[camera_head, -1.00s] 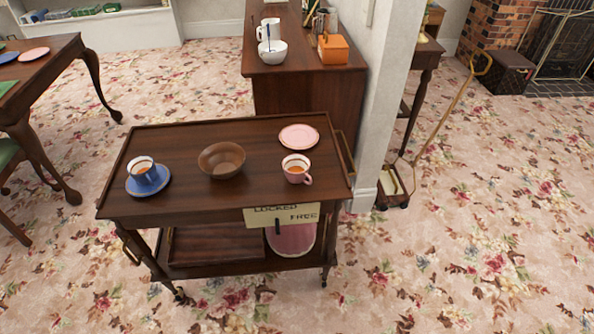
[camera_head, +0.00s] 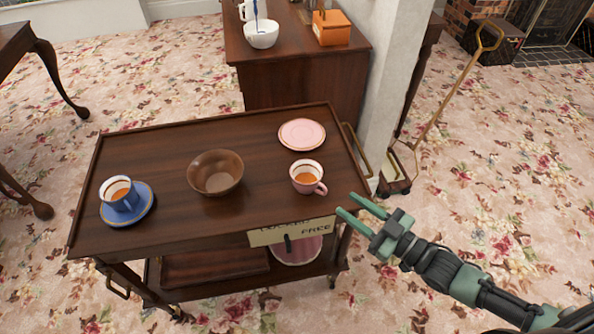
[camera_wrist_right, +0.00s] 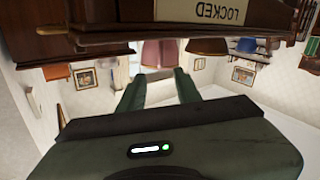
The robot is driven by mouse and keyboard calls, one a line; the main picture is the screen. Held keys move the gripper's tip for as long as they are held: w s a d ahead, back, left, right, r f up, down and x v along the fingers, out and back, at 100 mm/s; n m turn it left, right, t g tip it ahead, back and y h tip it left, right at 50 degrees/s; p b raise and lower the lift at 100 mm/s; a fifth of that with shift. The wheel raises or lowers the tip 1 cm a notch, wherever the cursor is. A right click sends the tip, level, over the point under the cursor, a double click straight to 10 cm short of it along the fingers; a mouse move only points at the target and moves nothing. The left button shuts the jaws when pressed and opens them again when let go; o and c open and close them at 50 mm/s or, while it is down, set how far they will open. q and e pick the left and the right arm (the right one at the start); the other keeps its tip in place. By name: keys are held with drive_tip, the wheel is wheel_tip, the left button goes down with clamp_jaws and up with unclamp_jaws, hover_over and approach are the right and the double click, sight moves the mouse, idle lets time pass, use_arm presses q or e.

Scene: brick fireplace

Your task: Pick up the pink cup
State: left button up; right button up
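The pink cup (camera_head: 307,177) stands upright on the front right part of the wooden cart's top (camera_head: 250,128), with orange-brown liquid in it and its handle toward the lower right. My right gripper (camera_head: 354,205) is just off the cart's front right corner, right of and nearer than the cup. Its two fingers are spread apart with nothing between them. In the right wrist view the fingers (camera_wrist_right: 158,92) also show apart, under the cart's edge with the sign. My left gripper is not in view.
A pink saucer (camera_head: 302,134) lies behind the cup. A brown bowl (camera_head: 215,173) and a blue cup (camera_head: 119,193) on a blue saucer (camera_head: 140,213) stand to the left. A wall post (camera_head: 392,90) and a wooden cabinet (camera_head: 300,85) are behind the cart.

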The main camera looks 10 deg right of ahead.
drive_tip(key=shift+r+x, duration=0.2)
drive_tip(key=shift+x, duration=0.9)
drive_tip(key=shift+w+a+r, duration=0.1)
drive_tip(key=shift+a, duration=0.05)
drive_tip(key=x, duration=0.4)
drive_tip(key=shift+w+a+p, duration=0.2)
drive_tip(key=shift+w+p, duration=0.05)
drive_tip(key=shift+p, duration=0.15)
drive_tip(key=shift+w+a, duration=0.1)
clamp_jaws()
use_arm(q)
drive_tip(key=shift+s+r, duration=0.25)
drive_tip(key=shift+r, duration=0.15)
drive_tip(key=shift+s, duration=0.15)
use_arm(e)
drive_tip(key=shift+f, duration=0.2)
